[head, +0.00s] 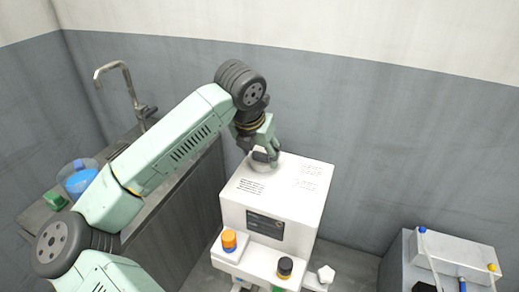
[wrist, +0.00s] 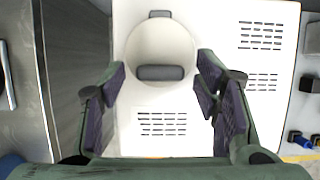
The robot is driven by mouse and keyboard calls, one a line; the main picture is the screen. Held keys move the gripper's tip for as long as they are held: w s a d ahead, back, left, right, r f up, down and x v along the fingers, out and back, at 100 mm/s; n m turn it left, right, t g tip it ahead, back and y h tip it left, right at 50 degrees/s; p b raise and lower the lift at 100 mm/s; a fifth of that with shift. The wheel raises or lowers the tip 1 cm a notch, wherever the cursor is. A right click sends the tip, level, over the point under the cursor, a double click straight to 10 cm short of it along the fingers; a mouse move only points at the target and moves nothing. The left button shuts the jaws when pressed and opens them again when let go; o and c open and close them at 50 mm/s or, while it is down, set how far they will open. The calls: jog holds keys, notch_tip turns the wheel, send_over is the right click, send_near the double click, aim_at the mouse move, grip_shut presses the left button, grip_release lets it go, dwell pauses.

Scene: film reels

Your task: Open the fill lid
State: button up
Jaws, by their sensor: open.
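The white machine (head: 285,192) stands in the middle of the head view. Its round fill lid (wrist: 160,45) lies flat and closed on the top panel in the wrist view, with a dark hinge (wrist: 160,14) at the far edge and a dark grey handle (wrist: 160,73) at the near edge. My gripper (wrist: 161,66) is open, one finger on each side of the handle, with gaps left and right. In the head view my gripper (head: 264,156) is low over the back left of the machine top and hides most of the lid. I cannot tell the exact height of the fingertips.
An orange knob (head: 229,240) and a black knob (head: 285,267) are on the machine's front ledge. A sink counter with a tap (head: 115,78) and a blue-filled container (head: 80,180) stands at left. A grey-white unit (head: 455,262) is at right. A wall is close behind.

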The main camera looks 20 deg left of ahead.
jog(key=shift+c, duration=0.2)
grip_shut()
dwell(0.6)
